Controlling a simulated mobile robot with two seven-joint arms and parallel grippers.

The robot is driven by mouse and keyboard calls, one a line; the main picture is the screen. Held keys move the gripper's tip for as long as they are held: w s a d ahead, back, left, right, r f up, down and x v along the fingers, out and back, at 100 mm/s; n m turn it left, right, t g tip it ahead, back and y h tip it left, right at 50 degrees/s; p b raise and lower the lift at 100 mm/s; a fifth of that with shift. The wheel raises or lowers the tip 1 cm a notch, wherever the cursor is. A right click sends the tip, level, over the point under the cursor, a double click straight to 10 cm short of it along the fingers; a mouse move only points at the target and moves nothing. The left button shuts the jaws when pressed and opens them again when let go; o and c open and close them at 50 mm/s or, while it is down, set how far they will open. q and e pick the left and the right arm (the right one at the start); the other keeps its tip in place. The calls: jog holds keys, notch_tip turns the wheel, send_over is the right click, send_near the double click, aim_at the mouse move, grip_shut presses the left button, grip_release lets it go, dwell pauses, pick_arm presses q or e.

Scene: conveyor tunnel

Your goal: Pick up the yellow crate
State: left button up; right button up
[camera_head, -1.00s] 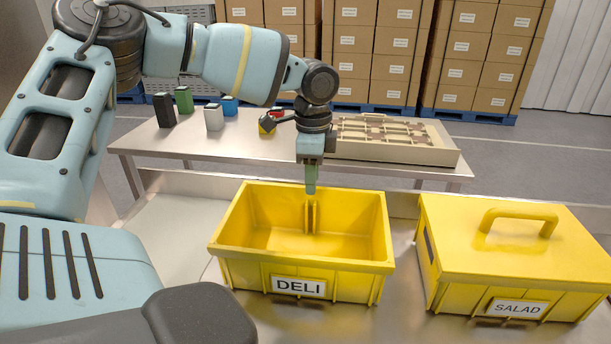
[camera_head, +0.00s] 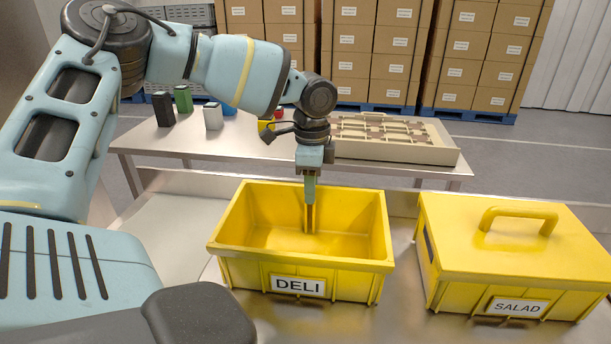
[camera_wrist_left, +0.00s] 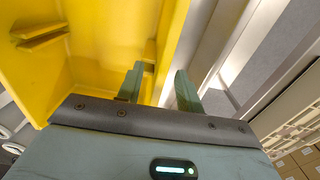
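The open yellow crate labelled DELI (camera_head: 300,265) stands on the metal surface in front of me and looks empty. A second yellow crate, labelled SALAD (camera_head: 510,250), stands to its right with a handled lid on. My left gripper (camera_head: 309,200) points down at the middle of the DELI crate's far wall. In the left wrist view, the left gripper's fingers (camera_wrist_left: 160,68) are apart, one on the inner side of the crate's wall (camera_wrist_left: 90,45) and one on the outer side. Whether they touch the wall is unclear. My right gripper is not in view.
A metal table (camera_head: 230,147) behind the crates holds a beige divided tray (camera_head: 440,153), a black box (camera_head: 164,110), a green box (camera_head: 183,99) and a white box (camera_head: 213,117). Stacked cardboard boxes (camera_head: 355,50) stand farther back. The SALAD crate is close beside the DELI crate.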

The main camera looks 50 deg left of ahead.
pick_arm(q)
grip_shut()
dwell(0.3)
dwell(1.2)
